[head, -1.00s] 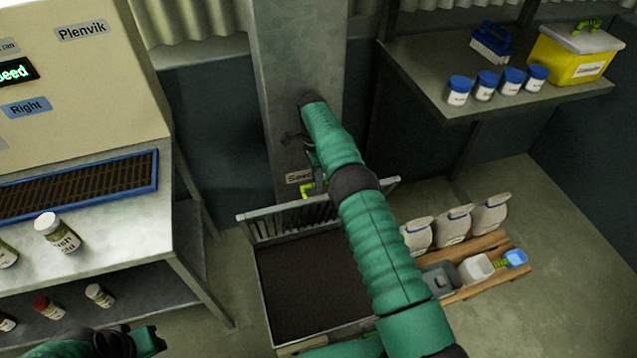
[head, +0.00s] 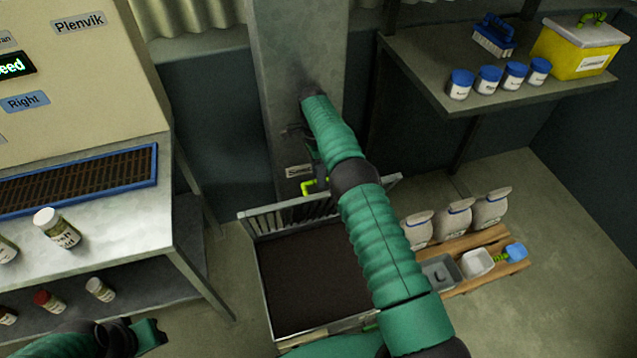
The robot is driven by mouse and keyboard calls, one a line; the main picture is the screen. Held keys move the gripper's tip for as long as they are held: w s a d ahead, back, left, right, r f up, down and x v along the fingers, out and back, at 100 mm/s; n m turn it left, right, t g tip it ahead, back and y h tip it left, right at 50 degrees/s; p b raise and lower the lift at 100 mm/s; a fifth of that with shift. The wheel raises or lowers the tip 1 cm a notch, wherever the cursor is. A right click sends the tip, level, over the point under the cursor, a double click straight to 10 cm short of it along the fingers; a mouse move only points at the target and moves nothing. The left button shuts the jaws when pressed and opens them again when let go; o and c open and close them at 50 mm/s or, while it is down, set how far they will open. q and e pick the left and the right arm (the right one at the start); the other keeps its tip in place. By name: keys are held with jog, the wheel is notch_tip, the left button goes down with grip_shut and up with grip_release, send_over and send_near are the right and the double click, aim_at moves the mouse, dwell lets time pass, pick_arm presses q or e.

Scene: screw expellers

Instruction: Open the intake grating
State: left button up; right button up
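A slatted metal grating (head: 292,217) stands raised along the back edge of a low floor bin (head: 262,297), whose dark inside is exposed. A yellow-green handle (head: 307,187) shows at the grating's top edge, in front of the grey column. My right arm reaches across the bin to the column. My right gripper (head: 296,134) is a dark shape against the column, above the handle and apart from it. Its fingers are mostly hidden by the arm, so their opening is unclear. My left gripper (head: 150,338) is at the bottom left, only partly in view, away from the grating.
A steel bench (head: 105,228) with jars and a blue-framed grille (head: 80,182) is on the left. A shelf (head: 420,75) with blue-lidded tubs and a yellow box (head: 575,50) is at upper right. A wooden pallet (head: 500,240) with sacks and scoops lies right of the bin.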

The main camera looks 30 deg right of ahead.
jog(key=r, duration=0.2)
jog(key=s+r, duration=0.1)
jog(key=shift+s+a+r, duration=0.1)
jog(key=shift+a+r, duration=0.05)
jog(key=shift+a, duration=0.2)
jog(key=s+a+r+p, duration=0.1)
jog(key=s+a, duration=0.6)
jog(key=s, duration=0.5)
jog(key=shift+s+r, duration=0.15)
jog(key=shift+s, duration=0.2)
